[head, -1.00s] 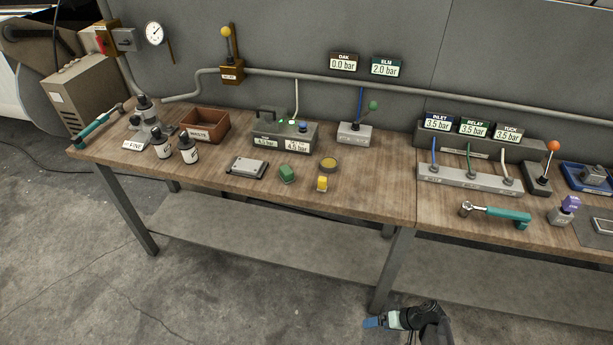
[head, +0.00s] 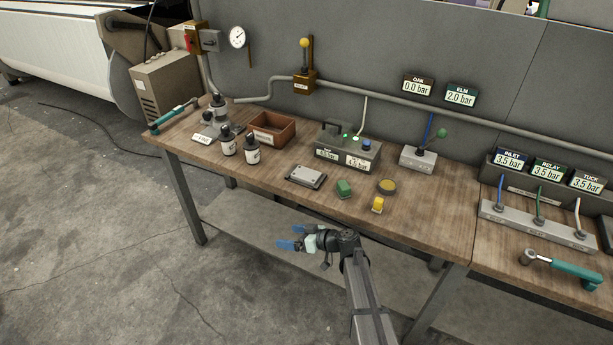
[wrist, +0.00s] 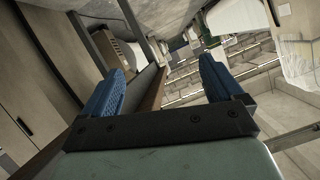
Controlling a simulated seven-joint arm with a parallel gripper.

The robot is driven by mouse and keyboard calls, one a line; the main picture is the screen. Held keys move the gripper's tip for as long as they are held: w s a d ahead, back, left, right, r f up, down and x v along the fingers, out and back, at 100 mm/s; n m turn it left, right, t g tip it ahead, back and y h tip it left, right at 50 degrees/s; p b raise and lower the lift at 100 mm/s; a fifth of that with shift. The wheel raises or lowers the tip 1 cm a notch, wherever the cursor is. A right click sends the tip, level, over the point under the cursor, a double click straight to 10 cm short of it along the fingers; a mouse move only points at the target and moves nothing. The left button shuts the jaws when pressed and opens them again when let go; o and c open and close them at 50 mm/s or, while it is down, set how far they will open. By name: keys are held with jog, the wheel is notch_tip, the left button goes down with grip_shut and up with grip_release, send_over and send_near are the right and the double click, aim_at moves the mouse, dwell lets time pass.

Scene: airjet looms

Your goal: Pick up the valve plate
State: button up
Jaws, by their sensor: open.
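The valve plate appears to be the flat grey metal plate (head: 306,176) lying on a thin dark base near the front edge of the wooden bench, left of the green block. My gripper (head: 286,244) has blue fingers and hangs in front of the bench, lower than its top, pointing left. In the wrist view its two blue fingers (wrist: 160,92) stand wide apart with nothing between them. The gripper is open, empty and clear of the plate. The plate cannot be made out in the wrist view.
Behind are a grey gauge box (head: 347,155) and a brown waste bin (head: 272,131). The bench front edge (head: 250,192) lies above the gripper.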

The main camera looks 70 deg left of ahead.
jog(key=s+a+r+n+g+h, duration=0.1)
jog(key=s+a+r+n+h, duration=0.2)
jog(key=s+r, duration=0.7)
jog(key=s+a+r+n+g, duration=0.2)
jog(key=s+a+r+n, duration=0.15)
jog(key=s+r, duration=0.7)
jog(key=s+a+r+n+g+h, duration=0.15)
jog(key=s+r+n, duration=0.4)
jog(key=r, duration=0.85)
jog(key=m+t+h, duration=0.2)
jog(key=m+t, duration=0.7)
jog(key=t, duration=0.3)
send_near(307, 174)
notch_tip(307, 174, down, 3)
jog(key=shift+a+r+y, duration=0.1)
jog(key=shift+y, duration=0.15)
jog(key=shift+s+x, duration=0.15)
jog(key=shift+x, duration=1.2)
jog(key=shift+s+x, duration=0.15)
jog(key=shift+x, duration=1.2)
jog(key=shift+a+r, duration=0.1)
jog(key=c, duration=1.2)
jog(key=shift+c, duration=0.5)
